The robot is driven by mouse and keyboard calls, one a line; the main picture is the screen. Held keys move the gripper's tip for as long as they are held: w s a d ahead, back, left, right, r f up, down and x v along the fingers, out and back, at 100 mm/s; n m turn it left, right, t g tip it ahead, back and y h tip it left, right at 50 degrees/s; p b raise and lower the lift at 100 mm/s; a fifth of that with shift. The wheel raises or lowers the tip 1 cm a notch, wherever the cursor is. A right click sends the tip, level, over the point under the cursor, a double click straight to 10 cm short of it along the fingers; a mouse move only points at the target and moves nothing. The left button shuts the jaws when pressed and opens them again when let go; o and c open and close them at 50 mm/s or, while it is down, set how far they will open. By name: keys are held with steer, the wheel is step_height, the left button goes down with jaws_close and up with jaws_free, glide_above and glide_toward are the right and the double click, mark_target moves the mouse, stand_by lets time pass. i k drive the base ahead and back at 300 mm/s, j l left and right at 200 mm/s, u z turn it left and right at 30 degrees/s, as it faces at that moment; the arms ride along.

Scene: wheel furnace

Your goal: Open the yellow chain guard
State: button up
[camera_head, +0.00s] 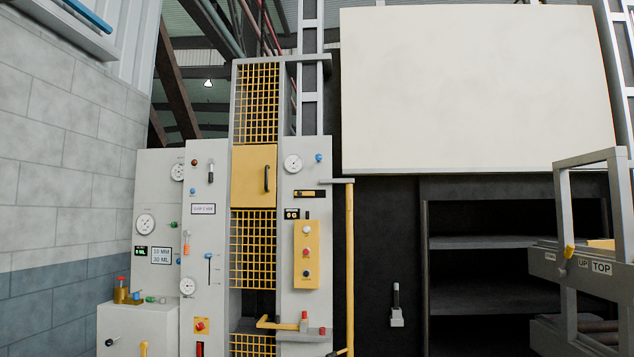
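The yellow chain guard appears to be the solid yellow panel (247,177) with a dark upright handle (266,178) at its right side. It sits in a tall grey frame, between an upper yellow mesh (257,88) and a lower yellow mesh (253,248). The panel looks shut, flush with the frame. My gripper is not in view, and nothing covers the panel or its handle.
Grey panels with gauges and switches flank the frame; a yellow button box (306,254) is at right. A yellow upright bar (349,265) and a yellow lever (278,323) stand lower down. Dark shelves (485,243) and a grey rack (565,220) are farther right.

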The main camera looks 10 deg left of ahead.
mark_target(254, 166)
steer(key=i+j+u, duration=0.15)
steer(key=i, duration=0.2)
steer(key=i+j+u, duration=0.2)
steer(key=i+u, duration=0.35)
steer(key=i, duration=1.7)
